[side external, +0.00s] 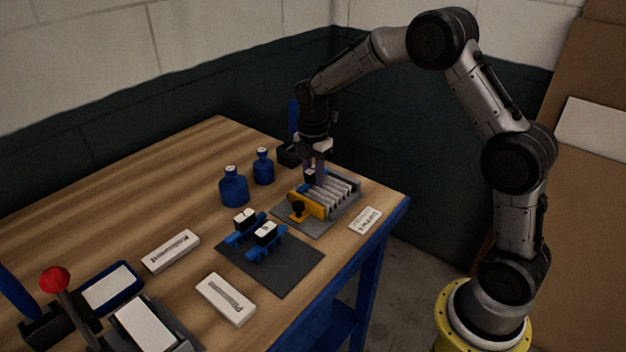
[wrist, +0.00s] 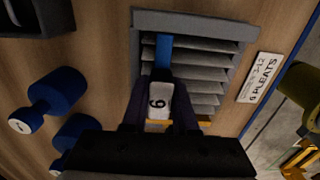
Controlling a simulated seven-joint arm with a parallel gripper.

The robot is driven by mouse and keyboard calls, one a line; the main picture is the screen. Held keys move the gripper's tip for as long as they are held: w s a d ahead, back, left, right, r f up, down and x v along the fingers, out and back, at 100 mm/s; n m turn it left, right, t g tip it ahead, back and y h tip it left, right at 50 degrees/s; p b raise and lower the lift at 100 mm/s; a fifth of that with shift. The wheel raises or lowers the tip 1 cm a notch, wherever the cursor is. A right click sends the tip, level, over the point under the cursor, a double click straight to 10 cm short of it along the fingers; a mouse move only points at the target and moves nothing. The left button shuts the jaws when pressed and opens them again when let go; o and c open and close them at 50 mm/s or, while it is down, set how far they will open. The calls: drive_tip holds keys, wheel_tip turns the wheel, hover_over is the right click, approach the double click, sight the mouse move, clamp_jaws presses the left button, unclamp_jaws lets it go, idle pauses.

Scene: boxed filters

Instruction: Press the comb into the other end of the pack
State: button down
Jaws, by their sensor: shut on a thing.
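My gripper (side external: 314,178) is shut on a comb and holds it over the pack. In the wrist view my gripper (wrist: 160,105) grips the comb (wrist: 159,100) by its block, which has a white top marked 6. The comb's blue part (wrist: 164,52) reaches across the pleats toward the frame's far wall. The pack (side external: 336,190) is a row of grey pleats in a grey frame; it also shows in the wrist view (wrist: 203,87). Whether the comb's teeth sit between the pleats is hidden. Two other blue combs (side external: 242,228) (side external: 266,240) lie on a dark mat.
A yellow clamp (side external: 308,207) with a black knob stands at the pack's front side. Two blue bottles (side external: 233,187) (side external: 263,167) stand left of the pack. A dark box (side external: 289,155) is behind it. A label plate (side external: 365,220) lies near the table edge.

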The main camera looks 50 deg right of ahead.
drive_tip(key=shift+r, duration=3.45)
